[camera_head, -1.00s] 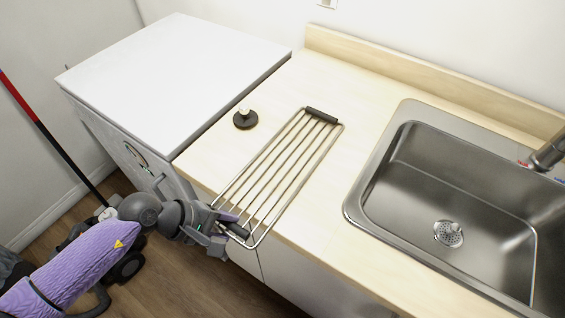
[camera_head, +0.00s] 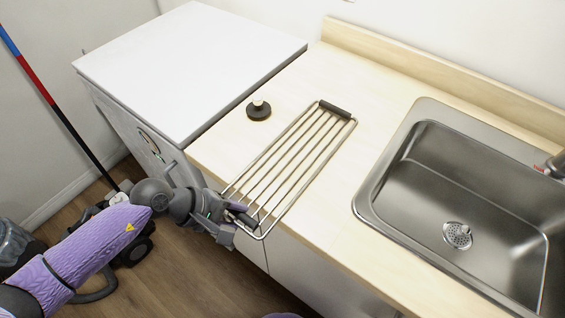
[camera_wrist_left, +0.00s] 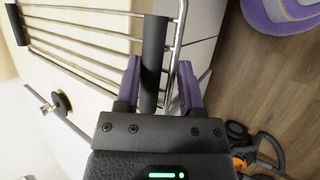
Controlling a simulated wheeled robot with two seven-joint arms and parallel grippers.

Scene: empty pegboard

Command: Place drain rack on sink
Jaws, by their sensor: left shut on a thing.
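The drain rack (camera_head: 291,162) is a long metal wire frame with a dark grip at each end. It lies along the wooden counter, left of the steel sink (camera_head: 451,209), with its near end over the counter's front edge. My left gripper (camera_head: 243,217) is at that near end, shut on the dark grip. In the left wrist view the grip (camera_wrist_left: 154,62) of the rack stands between my two purple fingers (camera_wrist_left: 160,85). The sink basin is empty, with a round drain at its bottom. My right gripper is not in view.
A white-topped cabinet (camera_head: 190,70) is at the left. A faucet (camera_head: 557,164) is at the sink's right. The counter (camera_head: 335,215) between rack and sink is clear.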

